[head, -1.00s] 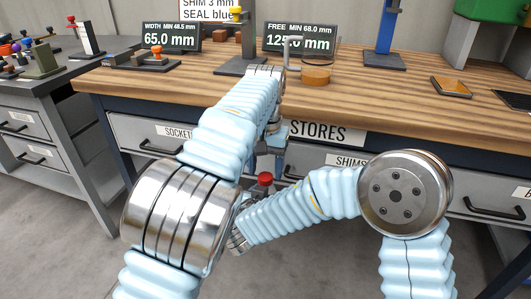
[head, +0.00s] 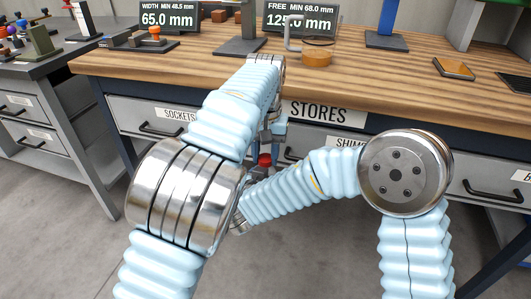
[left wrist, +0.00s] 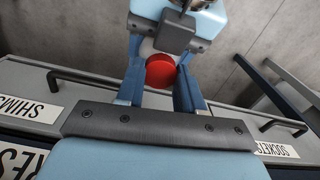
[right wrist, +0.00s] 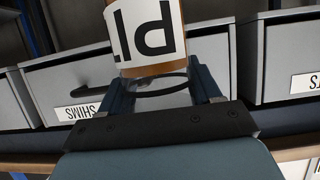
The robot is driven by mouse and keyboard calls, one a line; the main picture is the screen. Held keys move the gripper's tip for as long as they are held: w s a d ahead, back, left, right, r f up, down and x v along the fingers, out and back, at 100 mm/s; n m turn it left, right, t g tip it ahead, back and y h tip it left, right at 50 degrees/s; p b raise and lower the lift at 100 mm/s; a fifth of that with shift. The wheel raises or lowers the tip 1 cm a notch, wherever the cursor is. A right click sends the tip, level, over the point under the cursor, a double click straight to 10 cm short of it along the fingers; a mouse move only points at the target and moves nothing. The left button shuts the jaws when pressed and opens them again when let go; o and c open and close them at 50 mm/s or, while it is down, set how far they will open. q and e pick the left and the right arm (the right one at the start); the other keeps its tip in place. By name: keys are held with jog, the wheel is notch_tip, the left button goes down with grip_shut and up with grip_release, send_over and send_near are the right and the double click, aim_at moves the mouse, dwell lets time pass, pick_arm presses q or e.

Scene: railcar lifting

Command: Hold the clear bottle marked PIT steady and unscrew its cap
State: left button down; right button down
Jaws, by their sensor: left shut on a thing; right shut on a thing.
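The red cap (left wrist: 160,71) sits between the fingers of my left gripper (left wrist: 160,85), which is shut on it. The cap also shows in the head view (head: 264,160), just below the left gripper (head: 272,135). The bottle (right wrist: 146,38) carries a white label whose black letters, partly cut off by the frame, read upside down in the right wrist view. My right gripper (right wrist: 163,85) is shut on the bottle. In the head view my arms hide most of the bottle and the right gripper. Both grippers are in front of the drawers, below bench-top height.
A wooden bench (head: 400,85) with labelled drawers stands behind my arms. A grey side bench (head: 45,65) is at the left. Floor space in front is free.

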pick_arm(q)
jog(key=shift+n, duration=1)
jog(key=c, duration=0.7)
grip_release()
